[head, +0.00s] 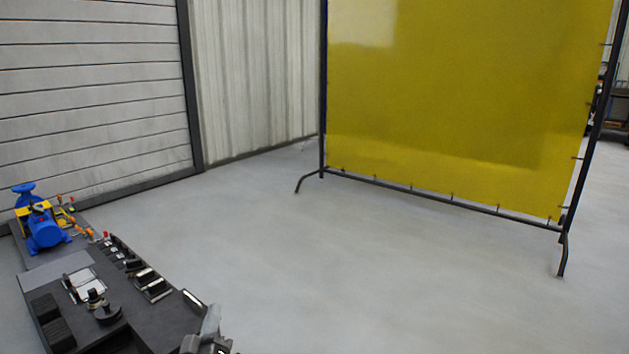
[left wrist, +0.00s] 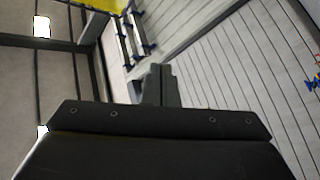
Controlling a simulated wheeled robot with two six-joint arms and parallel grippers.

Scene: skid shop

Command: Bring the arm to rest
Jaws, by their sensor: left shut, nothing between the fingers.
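My left gripper (head: 212,328) shows in part at the bottom edge of the head view, beside the near right corner of a dark bench. In the left wrist view its fingers (left wrist: 158,80) are together, with nothing between them, pointing out into open air. The rest of the left arm is mostly out of the head view. My right gripper is in neither view.
The dark bench (head: 172,327) at the lower left carries black fittings and small tools. A blue pump (head: 44,233) stands beyond it. A yellow welding screen (head: 455,110) on a dark frame stands at the right. The grey floor between is clear.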

